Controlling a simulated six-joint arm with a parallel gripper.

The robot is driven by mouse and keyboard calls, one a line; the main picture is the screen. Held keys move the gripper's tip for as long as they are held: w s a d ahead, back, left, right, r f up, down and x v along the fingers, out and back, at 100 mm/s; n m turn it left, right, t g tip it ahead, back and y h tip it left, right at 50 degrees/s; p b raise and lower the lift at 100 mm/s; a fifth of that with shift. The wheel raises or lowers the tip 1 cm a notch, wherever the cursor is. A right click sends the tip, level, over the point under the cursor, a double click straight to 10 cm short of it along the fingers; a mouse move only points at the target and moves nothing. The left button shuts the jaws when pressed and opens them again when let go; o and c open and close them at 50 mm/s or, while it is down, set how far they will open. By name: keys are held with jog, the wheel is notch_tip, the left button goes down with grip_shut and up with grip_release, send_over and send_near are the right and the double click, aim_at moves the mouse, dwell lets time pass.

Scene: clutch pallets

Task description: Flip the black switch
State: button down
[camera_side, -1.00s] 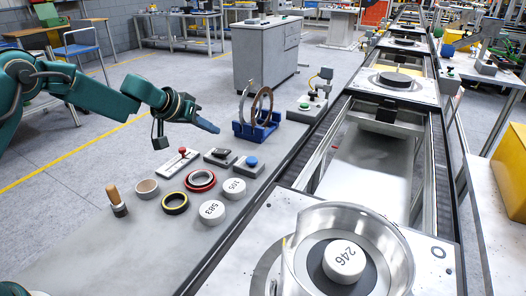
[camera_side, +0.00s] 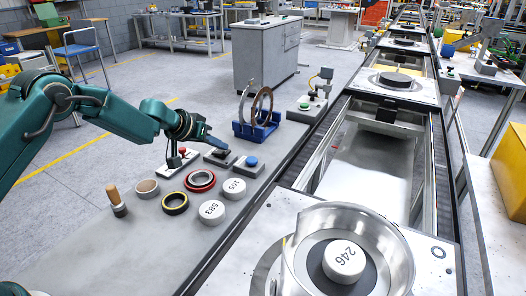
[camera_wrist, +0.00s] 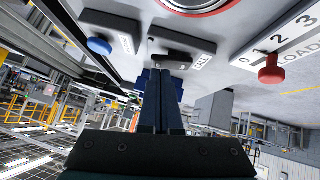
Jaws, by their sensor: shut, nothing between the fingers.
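The black switch (camera_side: 222,152) sits on a small grey box on the bench, between the red lever and the blue button. In the wrist view the switch (camera_wrist: 178,55) lies just beyond my fingertips, beside a label that reads CALL. My gripper (camera_side: 225,146) is shut and empty, with its tips at or just above the switch box. In the wrist view my gripper (camera_wrist: 163,76) shows two blue fingers pressed together, pointing at the switch. I cannot tell whether the tips touch the switch; they partly hide it in the side view.
A red-knobbed lever (camera_side: 182,151) on a LOAD plate stands close left, and a blue button (camera_side: 251,161) close right. Rings and numbered white discs (camera_side: 212,211) lie nearer. A blue rack (camera_side: 256,127) with upright rings stands behind. The conveyor (camera_side: 375,165) runs along the right.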

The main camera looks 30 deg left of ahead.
aim_at(213, 153)
jog(key=shift+d+f, duration=0.25)
jog(key=shift+f, duration=0.1)
jog(key=shift+a, duration=0.1)
jog(key=shift+a+r, duration=0.1)
jog(key=shift+a, duration=0.7)
jog(key=shift+r, duration=0.15)
jog(key=shift+a+r, duration=0.25)
jog(key=shift+r, duration=0.7)
jog(key=shift+a+r, duration=0.2)
jog(key=shift+r, duration=0.7)
jog(key=v, duration=1)
